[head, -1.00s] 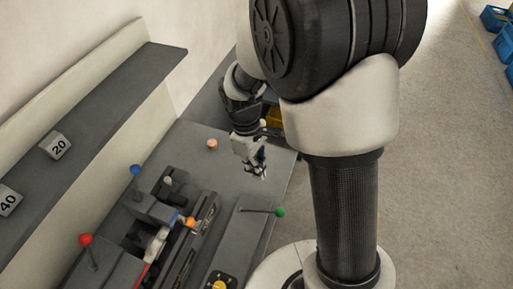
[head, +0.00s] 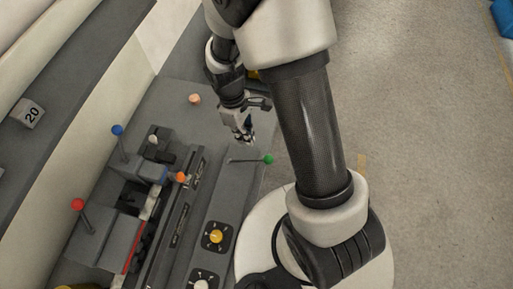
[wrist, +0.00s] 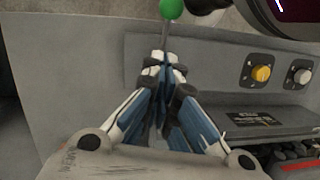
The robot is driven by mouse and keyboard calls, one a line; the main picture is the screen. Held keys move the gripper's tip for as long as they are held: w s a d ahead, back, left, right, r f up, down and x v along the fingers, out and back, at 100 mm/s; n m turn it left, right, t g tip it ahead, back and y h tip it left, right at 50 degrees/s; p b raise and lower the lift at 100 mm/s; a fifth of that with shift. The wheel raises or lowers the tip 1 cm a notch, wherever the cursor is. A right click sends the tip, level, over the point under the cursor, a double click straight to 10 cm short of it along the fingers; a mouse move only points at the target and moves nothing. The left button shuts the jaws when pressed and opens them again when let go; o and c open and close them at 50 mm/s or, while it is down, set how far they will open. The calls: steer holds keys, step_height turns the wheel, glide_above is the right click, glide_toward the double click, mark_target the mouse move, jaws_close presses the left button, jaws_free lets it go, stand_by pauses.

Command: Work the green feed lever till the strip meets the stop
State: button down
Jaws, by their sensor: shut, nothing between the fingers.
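The green feed lever (head: 268,159) is a thin grey rod with a green ball on its end, at the right side of the machine bench in the head view. In the wrist view its green ball (wrist: 172,9) is at the top, just beyond my fingertips, with the rod running down towards them. My gripper (head: 248,140) is shut and empty, close to the lever on its far side. Whether the fingers touch the rod I cannot tell. The strip and the stop cannot be made out clearly; a red line (head: 134,246) shows along the machine.
Blue (head: 117,130), red (head: 78,204) and orange (head: 180,177) ball knobs stand on the machine to the left. A yellow dial (head: 216,237) and a white dial (head: 201,284) are on the front panel. A pinkish knob (head: 195,98) is behind.

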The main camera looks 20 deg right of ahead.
step_height(320, 180, down, 5)
steer(key=s+d, duration=0.2)
steer(key=s, duration=0.1)
steer(key=shift+d+r+b, duration=0.15)
steer(key=shift+d+b, duration=0.1)
steer(key=shift+b, duration=0.05)
steer(key=shift+w, duration=0.1)
